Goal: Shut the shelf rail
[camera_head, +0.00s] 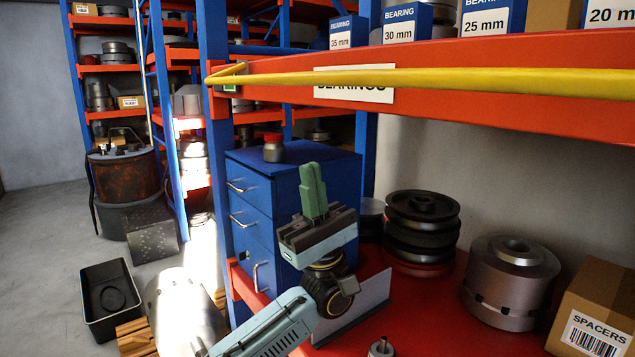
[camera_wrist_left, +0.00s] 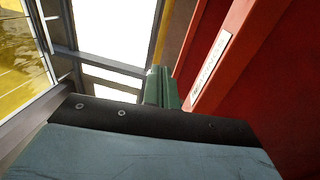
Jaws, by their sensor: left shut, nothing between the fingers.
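The yellow shelf rail (camera_head: 430,81) runs across the front of the upper orange shelf beam (camera_head: 560,119), over part of the white BEARINGS label. Its left end reaches the blue post at a yellow bracket (camera_head: 226,73), with a small green patch (camera_head: 230,88) just below. I cannot tell whether the end is latched. My left gripper (camera_head: 313,168) points up below the beam, apart from the rail. Its green fingers are shut and empty; they also show in the left wrist view (camera_wrist_left: 161,86), beside a red beam (camera_wrist_left: 240,65). My right gripper is not in view.
Blue BEARING boxes (camera_head: 405,22) stand on the upper shelf. A blue drawer cabinet (camera_head: 250,205) with a red-capped jar stands behind my left gripper. Dark pulleys (camera_head: 422,225), a steel rotor (camera_head: 511,280) and a SPACERS box (camera_head: 598,315) sit on the lower red shelf. Floor at left has a black tray (camera_head: 110,300).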

